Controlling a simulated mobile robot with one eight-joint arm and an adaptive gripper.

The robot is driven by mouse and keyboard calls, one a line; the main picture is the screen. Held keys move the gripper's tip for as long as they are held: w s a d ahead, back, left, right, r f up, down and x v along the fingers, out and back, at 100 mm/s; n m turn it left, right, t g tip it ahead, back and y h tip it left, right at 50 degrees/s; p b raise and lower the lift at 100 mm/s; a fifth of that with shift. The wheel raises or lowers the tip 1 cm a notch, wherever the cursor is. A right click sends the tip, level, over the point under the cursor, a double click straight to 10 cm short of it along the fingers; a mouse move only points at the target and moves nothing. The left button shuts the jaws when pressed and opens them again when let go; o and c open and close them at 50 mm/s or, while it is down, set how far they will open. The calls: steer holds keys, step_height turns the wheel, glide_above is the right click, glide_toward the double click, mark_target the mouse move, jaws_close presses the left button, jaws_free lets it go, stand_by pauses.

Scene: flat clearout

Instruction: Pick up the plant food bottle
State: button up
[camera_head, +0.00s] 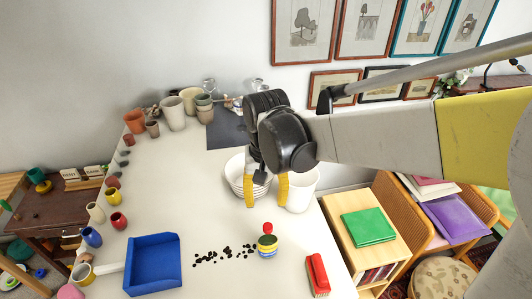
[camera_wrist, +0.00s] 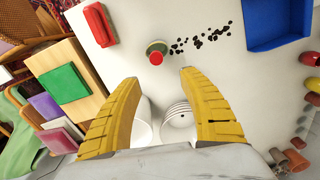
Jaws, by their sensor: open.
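The plant food bottle (camera_head: 268,246), as I take it, is a small squat bottle with yellow and dark green bands and a red cap. It stands upright on the white table near its right side. The wrist view shows it from above, with the red cap and green shoulder (camera_wrist: 158,46). My gripper (camera_head: 266,196) is open and empty, its yellow fingers pointing down above the table, behind the bottle in the head view. In the wrist view, the bottle lies just beyond the gap between the fingertips (camera_wrist: 160,76), apart from both. Its label cannot be read.
Dark pellets (camera_head: 224,255) lie scattered left of the bottle, beside a blue dustpan (camera_head: 153,264). A red brush-like block (camera_head: 317,275) is near the right edge. White stacked bowls (camera_head: 233,174) and a white pot (camera_head: 302,190) stand behind and near the fingers.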

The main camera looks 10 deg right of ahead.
glide_above(268, 226)
steer(key=f, duration=0.3)
steer(key=a+f, duration=0.1)
steer(key=shift+w+f, duration=0.35)
steer(key=shift+f, duration=0.05)
steer(key=shift+d+f, duration=0.15)
steer(key=shift+f, duration=0.15)
steer(key=f, duration=0.3)
steer(key=s+f, duration=0.1)
steer(key=shift+d+f, duration=0.15)
steer(key=shift+d, duration=0.15)
steer(key=shift+w+f, duration=0.15)
steer(key=shift+f, duration=0.2)
steer(key=shift+c, duration=0.6)
jaws_close()
